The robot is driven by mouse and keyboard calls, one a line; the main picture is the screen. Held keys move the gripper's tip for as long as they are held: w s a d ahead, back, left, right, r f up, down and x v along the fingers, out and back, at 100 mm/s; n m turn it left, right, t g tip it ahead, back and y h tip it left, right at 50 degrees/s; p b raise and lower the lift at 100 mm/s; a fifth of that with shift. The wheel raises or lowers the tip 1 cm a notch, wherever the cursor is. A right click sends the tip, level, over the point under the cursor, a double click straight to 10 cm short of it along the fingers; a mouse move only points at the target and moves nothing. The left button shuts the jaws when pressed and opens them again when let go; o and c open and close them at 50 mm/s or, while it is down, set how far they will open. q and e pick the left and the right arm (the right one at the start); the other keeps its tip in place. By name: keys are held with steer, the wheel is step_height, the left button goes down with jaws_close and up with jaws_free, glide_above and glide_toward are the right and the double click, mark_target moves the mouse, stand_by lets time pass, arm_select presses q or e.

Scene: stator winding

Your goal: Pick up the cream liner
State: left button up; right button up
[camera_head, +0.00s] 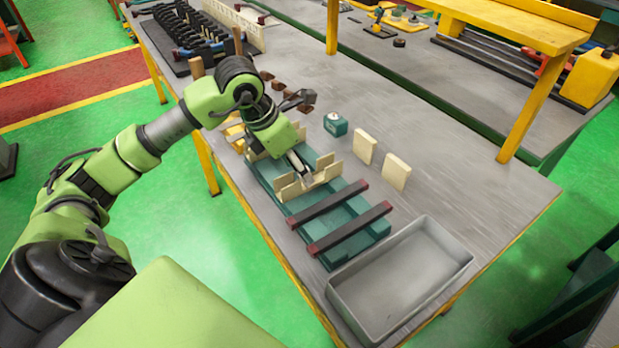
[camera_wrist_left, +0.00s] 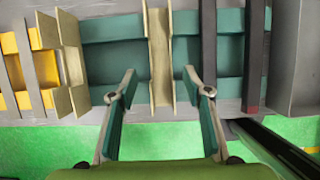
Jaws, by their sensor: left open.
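A cream liner (camera_wrist_left: 160,50) with upright walls stands across the teal fixture (camera_wrist_left: 112,62) in the left wrist view. My left gripper (camera_wrist_left: 160,78) is open, with one fingertip on each side of this liner; I cannot tell whether either touches it. In the head view, my left gripper (camera_head: 300,168) is over the cream pieces (camera_head: 292,188) on the teal fixture (camera_head: 345,232), and its tips are partly hidden. Another cream piece (camera_wrist_left: 68,62) stands left of the gripper in the wrist view. My right gripper is not in view.
Two dark bars with red ends (camera_head: 328,204) cross the fixture. A grey tray (camera_head: 455,262) stands at the table's front right. Two cream plates (camera_head: 364,147) and a small teal block (camera_head: 335,124) stand behind the fixture. The table (camera_head: 470,180) is clear to the right.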

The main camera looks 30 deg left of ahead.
arm_select(q)
steer(key=x, duration=0.1)
steer(key=p+x, duration=0.1)
steer(key=x, duration=0.1)
steer(key=shift+s+f, duration=0.3)
steer(key=shift+f, duration=0.05)
steer(key=shift+w+f, duration=0.2)
steer(key=shift+f, duration=0.2)
steer(key=c, duration=0.9)
steer(key=shift+r, duration=0.2)
